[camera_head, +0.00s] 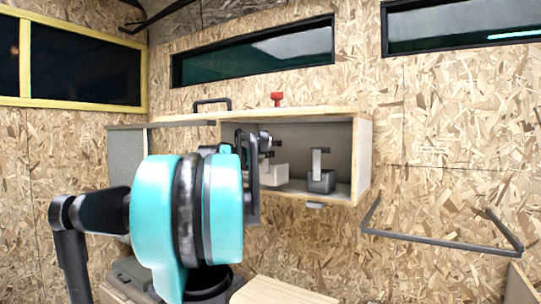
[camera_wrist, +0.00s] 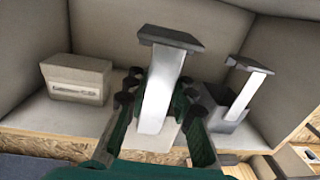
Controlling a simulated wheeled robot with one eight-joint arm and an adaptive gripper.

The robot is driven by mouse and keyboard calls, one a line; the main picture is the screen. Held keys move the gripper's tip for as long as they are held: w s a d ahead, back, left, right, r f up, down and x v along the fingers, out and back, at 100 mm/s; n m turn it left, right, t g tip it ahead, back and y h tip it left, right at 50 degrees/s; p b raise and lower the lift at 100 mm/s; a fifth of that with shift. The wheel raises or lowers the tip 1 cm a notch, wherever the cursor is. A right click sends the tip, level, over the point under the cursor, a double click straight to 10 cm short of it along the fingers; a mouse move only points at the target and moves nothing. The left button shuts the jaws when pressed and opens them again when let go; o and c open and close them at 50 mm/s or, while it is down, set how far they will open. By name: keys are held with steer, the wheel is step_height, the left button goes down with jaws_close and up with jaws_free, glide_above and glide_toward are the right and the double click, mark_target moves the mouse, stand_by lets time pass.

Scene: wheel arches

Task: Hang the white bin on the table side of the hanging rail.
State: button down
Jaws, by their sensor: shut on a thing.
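The white bin (camera_head: 275,175) is inside the open wall cabinet, with an upright metal hanger. In the wrist view its hanger (camera_wrist: 160,85) stands between my fingers. My gripper (camera_head: 264,146) reaches into the cabinet from the left and is shut on the hanger; the wrist view shows both fingers (camera_wrist: 158,105) around it. I cannot tell whether the bin touches the cabinet floor. The hanging rail (camera_head: 440,240) is a dark bar frame on the chipboard wall, right of the cabinet and empty. A wooden table (camera_head: 285,291) shows at the bottom, left of the rail.
A dark grey bin (camera_head: 320,180) with a similar hanger (camera_wrist: 242,92) stands close right of the white bin. A beige box (camera_wrist: 78,80) is to the left in the cabinet (camera_head: 362,160). A red item (camera_head: 277,98) sits on top. The space before the rail is clear.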

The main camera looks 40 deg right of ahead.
steer(key=v, duration=0.8)
steer(key=shift+a, duration=0.4)
stand_by(0.5)
